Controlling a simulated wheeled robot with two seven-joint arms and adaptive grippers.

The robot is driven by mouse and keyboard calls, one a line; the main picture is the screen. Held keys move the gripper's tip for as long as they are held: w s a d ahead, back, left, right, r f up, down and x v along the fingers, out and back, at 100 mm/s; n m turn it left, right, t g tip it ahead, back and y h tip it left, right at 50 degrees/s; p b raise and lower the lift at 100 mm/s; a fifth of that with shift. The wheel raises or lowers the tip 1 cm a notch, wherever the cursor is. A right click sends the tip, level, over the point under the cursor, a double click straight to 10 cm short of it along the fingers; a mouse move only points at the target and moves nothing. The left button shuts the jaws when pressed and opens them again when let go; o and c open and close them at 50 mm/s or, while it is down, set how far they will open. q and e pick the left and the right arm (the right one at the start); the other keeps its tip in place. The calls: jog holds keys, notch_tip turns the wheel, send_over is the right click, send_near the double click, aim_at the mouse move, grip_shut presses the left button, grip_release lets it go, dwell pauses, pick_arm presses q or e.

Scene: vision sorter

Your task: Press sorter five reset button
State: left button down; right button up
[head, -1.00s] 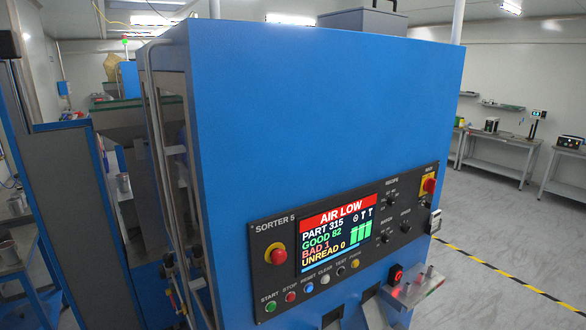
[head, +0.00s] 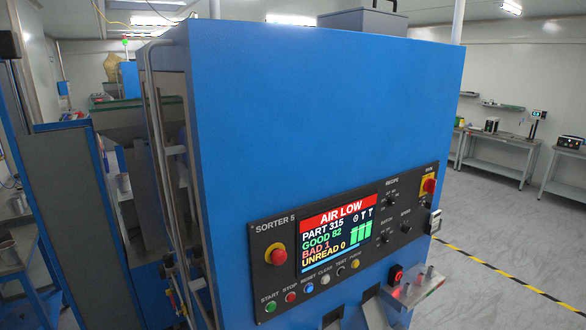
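The blue sorter machine (head: 320,110) fills the middle of the head view. Its slanted black control panel (head: 275,238) is labelled SORTER 5. Along the panel's lower edge is a row of buttons. The RESET button (head: 309,287) is blue and sits between the red STOP button (head: 290,297) and the pale CLEAR button (head: 325,280). The green START button (head: 271,306) is at the row's left end. The screen (head: 335,234) reads AIR LOW, PART 315, GOOD 82, BAD 1, UNREAD 0. Neither of my grippers is in view.
A red emergency mushroom button (head: 277,255) sits left of the screen, above the row. A lit red button (head: 396,275) and a small metal shelf (head: 420,287) stick out below the panel. Grey benches (head: 497,160) stand at the right, beyond open floor with a yellow-black line (head: 500,279).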

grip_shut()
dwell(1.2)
